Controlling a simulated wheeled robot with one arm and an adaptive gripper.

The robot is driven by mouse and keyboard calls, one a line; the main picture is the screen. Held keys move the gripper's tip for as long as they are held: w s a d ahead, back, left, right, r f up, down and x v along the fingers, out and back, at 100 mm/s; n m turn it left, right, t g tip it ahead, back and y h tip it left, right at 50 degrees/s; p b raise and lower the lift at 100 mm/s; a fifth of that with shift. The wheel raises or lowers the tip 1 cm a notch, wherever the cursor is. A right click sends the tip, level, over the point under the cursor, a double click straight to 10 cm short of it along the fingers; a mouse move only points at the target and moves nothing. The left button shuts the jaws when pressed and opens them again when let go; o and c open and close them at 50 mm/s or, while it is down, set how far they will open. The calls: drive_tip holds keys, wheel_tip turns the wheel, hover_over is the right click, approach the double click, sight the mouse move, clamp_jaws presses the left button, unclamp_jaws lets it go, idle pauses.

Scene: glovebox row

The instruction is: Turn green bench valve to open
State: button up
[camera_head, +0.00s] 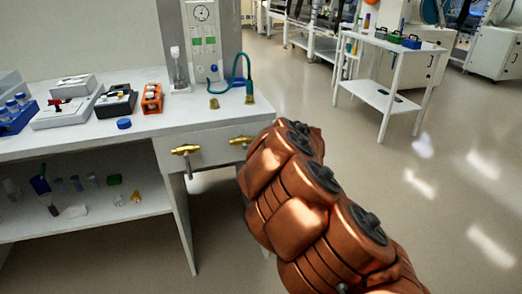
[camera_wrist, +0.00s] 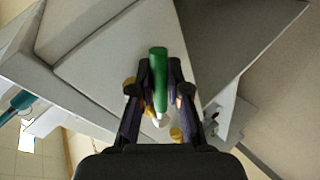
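In the wrist view a green valve handle (camera_wrist: 158,75) lies lengthwise between the two dark fingers of my gripper (camera_wrist: 159,72). The fingers flank it closely on both sides; I cannot tell whether they press on it. A white stub shows at the handle's lower end, with brass-coloured parts beside it. In the head view two brass valve fittings, a left one (camera_head: 185,150) and a right one (camera_head: 242,141), sit on the front of the white bench (camera_head: 205,140). My arm hides my gripper and the green handle there.
The bench top holds a blue cap (camera_head: 124,124), an orange rack (camera_head: 152,98), grey instruments and a teal hose (camera_head: 240,72). Under it is a shelf (camera_head: 90,218) with small items. A white cart (camera_head: 392,45) stands at the upper right. The floor between is clear.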

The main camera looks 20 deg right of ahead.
drive_tip(key=o, duration=0.4)
drive_tip(key=shift+s+d, duration=0.1)
drive_tip(key=v, duration=1.1)
drive_tip(key=shift+s+r, duration=0.25)
drive_tip(key=shift+s, duration=0.1)
